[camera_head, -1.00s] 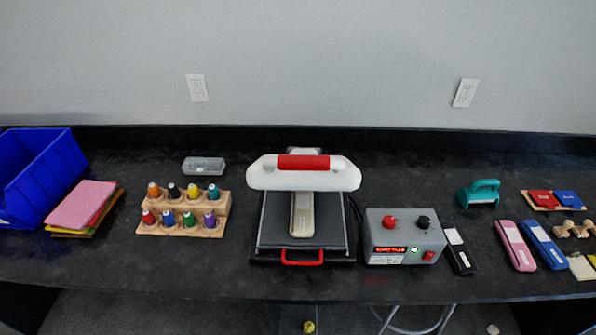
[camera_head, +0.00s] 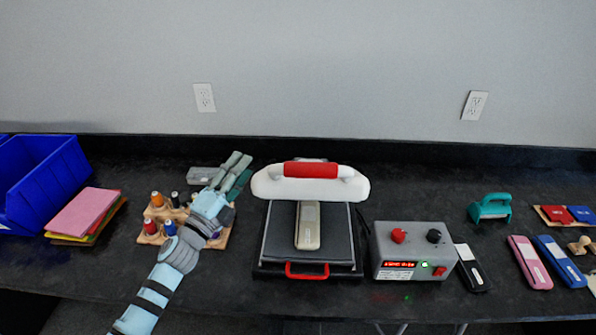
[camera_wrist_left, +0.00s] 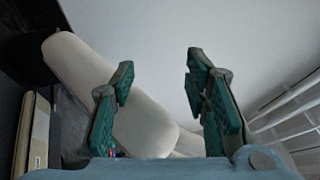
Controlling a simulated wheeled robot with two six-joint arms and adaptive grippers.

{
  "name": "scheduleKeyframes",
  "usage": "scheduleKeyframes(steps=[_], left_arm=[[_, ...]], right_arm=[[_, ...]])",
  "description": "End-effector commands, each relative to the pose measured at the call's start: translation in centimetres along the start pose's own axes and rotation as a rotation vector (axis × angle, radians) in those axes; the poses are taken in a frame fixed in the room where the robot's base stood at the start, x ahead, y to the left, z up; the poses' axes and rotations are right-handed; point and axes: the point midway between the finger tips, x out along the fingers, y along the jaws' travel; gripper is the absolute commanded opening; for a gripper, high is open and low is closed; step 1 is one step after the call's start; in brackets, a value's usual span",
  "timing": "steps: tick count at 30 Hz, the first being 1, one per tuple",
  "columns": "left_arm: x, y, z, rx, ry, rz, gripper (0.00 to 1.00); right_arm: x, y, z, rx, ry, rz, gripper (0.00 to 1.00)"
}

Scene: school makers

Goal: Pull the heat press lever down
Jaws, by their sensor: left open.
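The heat press (camera_head: 342,262) stands at the middle of the counter, with a dark flat bed. Its white upper part (camera_head: 262,187) is raised above the bed and carries a red grip (camera_head: 310,170) on top. A beige case-like item (camera_head: 308,226) lies on the bed. In the left wrist view, a large white rounded body (camera_wrist_left: 100,90), apparently the press top, shows behind the open fingers (camera_wrist_left: 160,88). My right gripper is out of view.
A thread rack (camera_head: 152,241) sits under my left arm. A grey control box (camera_head: 414,239) with red and black knobs stands right of the press. A blue bin (camera_head: 45,180) and coloured sheets (camera_head: 85,212) are at left. Staplers (camera_head: 529,262) are at right.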

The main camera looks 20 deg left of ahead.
Motion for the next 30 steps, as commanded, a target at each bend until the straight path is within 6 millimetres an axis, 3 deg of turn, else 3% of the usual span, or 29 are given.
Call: scheduleKeyframes(steps=[1, 3, 6, 9, 12, 16, 30], left_arm=[[1.7, -2.8, -0.4, 0.185, 0.135, -0.103, 0.42], [2.5, -6.2, -2.0, 0.498, 0.382, -0.268, 0.42], [0.4, -8.2, -2.8, 0.835, 0.696, -0.445, 0.42], [-2.4, -8.8, -2.3, 1.004, 0.902, -0.552, 0.42], [-4.1, -9.0, -1.9, 1.067, 1.007, -0.606, 0.42], [-4.0, -9.1, -3.0, 1.075, 1.036, -0.623, 0.42], [0.4, -8.7, -12.5, 1.07, 1.031, -0.624, 0.42]], right_arm=[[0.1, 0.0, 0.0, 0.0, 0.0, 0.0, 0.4], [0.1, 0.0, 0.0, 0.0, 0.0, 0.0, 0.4], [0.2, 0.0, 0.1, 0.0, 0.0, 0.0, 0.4], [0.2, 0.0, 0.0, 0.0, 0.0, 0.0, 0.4], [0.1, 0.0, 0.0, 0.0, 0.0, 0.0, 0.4], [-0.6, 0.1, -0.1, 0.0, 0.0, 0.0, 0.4], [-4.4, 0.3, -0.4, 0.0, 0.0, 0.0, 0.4]])
